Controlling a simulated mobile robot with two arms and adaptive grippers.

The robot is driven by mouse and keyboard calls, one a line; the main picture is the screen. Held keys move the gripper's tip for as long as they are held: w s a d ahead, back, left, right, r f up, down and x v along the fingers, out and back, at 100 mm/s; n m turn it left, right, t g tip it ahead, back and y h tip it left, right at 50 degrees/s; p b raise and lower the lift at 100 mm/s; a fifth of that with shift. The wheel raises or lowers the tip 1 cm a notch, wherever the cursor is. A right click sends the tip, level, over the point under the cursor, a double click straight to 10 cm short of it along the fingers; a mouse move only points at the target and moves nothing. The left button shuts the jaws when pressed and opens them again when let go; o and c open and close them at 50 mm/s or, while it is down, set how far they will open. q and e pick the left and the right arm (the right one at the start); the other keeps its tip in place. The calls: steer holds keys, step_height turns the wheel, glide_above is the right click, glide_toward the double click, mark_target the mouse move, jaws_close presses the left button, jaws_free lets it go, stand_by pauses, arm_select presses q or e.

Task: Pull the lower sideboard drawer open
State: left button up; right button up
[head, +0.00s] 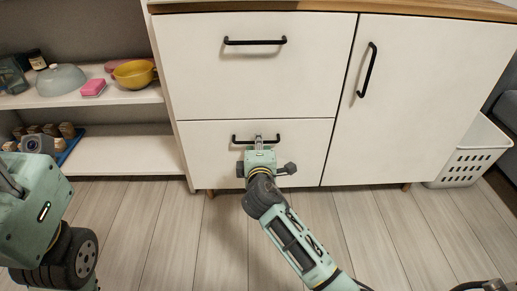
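The lower sideboard drawer (200,150) has a white front with a black bar handle (240,140). Its front looks flush with the sideboard, with a thin dark seam above it. My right gripper (258,140) is at the middle of this handle, its narrow grey fingertips overlapping the bar. Only the upper side of the fingers shows, so I cannot tell whether they are closed on the bar. My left arm is at the left edge; its gripper fingers do not show.
Above is a white upper drawer (250,80) with a black handle; at right is a cabinet door (420,100). Open shelves (120,97) with bowls stand at left. A white basket (470,160) sits at right. The floor (170,230) before the drawer is clear apart from my arms.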

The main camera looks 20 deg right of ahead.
steer(key=shift+w, duration=0.2)
steer(key=shift+c, duration=0.4)
jaws_close()
